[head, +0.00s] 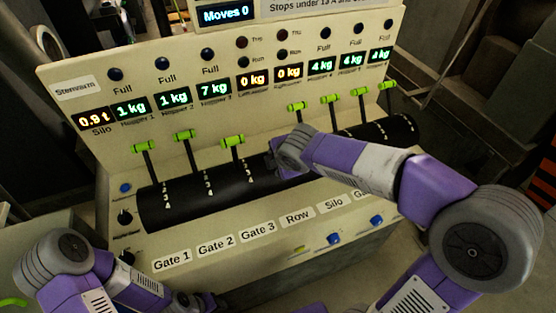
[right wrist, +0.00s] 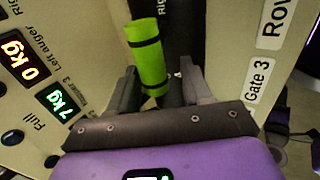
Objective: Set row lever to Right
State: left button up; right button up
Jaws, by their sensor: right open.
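The row lever's bright green handle (right wrist: 147,55) stands between the two fingers of my right gripper (right wrist: 158,90) in the right wrist view. The fingers are open, one on each side of it; I cannot tell whether either touches. In the head view my right gripper (head: 276,156) is over the black drum (head: 215,188), above the white Row label (head: 297,218), and my arm hides the row lever. Part of the word "Right" shows on the drum beside the handle. My left arm is at the lower left; its gripper is not clearly in view.
Green-handled levers for Gate 1 (head: 144,147), Gate 2 (head: 186,135) and Gate 3 (head: 232,141) stand left of my right gripper. Several more levers (head: 330,98) stand to the right, close to my forearm. The panel with lit readouts (head: 215,87) rises behind.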

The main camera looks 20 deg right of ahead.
jog(key=p+v, duration=0.2)
jog(key=v, duration=0.5)
jog(key=shift+s+r, duration=0.2)
